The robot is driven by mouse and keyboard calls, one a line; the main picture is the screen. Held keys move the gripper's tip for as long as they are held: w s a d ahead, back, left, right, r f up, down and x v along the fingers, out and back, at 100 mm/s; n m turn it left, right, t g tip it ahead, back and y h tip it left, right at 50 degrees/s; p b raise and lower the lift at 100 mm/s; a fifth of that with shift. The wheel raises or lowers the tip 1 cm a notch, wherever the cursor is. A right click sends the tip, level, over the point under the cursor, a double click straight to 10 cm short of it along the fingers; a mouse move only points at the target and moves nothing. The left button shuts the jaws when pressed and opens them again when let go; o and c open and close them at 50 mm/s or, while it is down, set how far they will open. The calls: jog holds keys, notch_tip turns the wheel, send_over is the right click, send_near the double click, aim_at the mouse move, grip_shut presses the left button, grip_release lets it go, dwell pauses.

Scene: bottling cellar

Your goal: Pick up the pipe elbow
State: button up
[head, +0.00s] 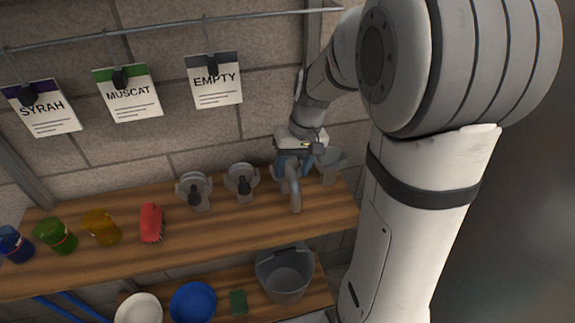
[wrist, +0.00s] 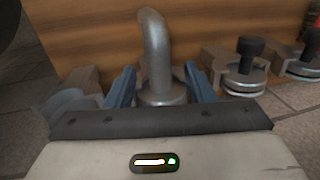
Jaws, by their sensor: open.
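The pipe elbow (head: 294,192) is a grey metal bent tube at the right part of the wooden upper shelf. In the wrist view the pipe elbow (wrist: 155,50) rises from a round flanged base and bends over at its top. My gripper (head: 291,164) is at the pipe elbow. In the wrist view my gripper (wrist: 160,80) has its two blue fingers apart, one on either side of the elbow near its base. Gaps show between fingers and tube, so they do not look closed on it. The lower flange is partly hidden by my gripper body.
Two grey clamps with black knobs (head: 194,190) (head: 242,182) stand left of the elbow. A grey fitting (head: 330,163) stands close on its right. A red brush (head: 151,222) and coloured cups (head: 101,227) are further left. A grey bucket (head: 285,274) is below.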

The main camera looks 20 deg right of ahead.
aim_at(292, 172)
jog(key=shift+w+a+f, duration=0.1)
jog(key=shift+a+f, duration=0.05)
jog(key=shift+f, duration=0.65)
jog(key=shift+a+f, duration=0.15)
jog(key=shift+f, duration=0.6)
grip_shut()
